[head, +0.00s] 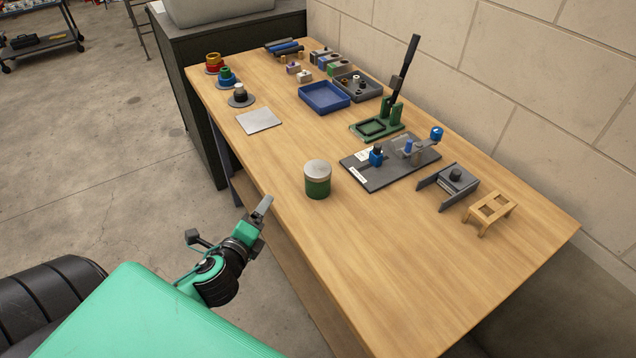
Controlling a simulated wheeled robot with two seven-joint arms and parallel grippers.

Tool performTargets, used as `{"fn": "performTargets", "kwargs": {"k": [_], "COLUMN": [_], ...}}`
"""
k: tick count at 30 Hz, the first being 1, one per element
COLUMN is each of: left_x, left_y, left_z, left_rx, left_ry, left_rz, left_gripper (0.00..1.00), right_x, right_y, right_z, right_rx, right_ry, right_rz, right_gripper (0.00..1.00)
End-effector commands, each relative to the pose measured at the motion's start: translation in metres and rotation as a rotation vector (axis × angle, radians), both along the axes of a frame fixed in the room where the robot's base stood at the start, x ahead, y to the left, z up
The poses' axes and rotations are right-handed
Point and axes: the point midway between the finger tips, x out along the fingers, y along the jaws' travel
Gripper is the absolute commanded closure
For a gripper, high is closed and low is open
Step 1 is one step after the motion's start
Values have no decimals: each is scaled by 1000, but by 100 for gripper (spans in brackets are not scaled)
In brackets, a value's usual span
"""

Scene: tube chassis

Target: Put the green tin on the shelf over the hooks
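The green tin (317,186) is a short cylinder with a pale metal lid. It stands upright on the wooden table, near the table's left edge. My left gripper (263,208) is to the lower left of the tin in the head view, apart from it, around the table's left edge. One grey finger shows clearly; the other cannot be made out, so its opening is unclear. I see nothing held in it. My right gripper is not in view. I see no shelf over hooks in this view.
The table (400,300) is bare at its front. A grey square plate (258,120) lies farther back. A block wall borders the right.

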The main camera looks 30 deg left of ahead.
Motion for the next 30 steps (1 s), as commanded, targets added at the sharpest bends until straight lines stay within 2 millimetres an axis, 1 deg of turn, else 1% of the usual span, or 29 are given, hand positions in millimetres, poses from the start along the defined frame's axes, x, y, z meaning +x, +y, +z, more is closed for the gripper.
{"fn": "performTargets", "kwargs": {"k": [1,3,6,9,12,13,16,20,30], "left_x": [6,13,20,24,24,24,24,31,63], "left_y": [-1,-5,-16,-29,-39,-42,-47,-50,-59], "left_z": [12,27,47,60,67,68,70,72,72], "left_rx": [121,292,551,794,982,1021,1102,1124,1119], "left_ry": [-27,-67,-128,-184,-227,-237,-256,-262,-261], "left_rz": [-70,-167,-310,-438,-531,-552,-591,-599,-596], "left_gripper": [18,18,18,18,18,18,18,18,18], "right_x": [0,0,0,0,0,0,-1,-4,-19], "right_y": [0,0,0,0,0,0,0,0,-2], "right_z": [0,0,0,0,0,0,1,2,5], "right_rx": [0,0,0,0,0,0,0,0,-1], "right_ry": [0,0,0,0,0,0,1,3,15], "right_rz": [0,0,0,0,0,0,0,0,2], "right_gripper": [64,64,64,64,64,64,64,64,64]}}
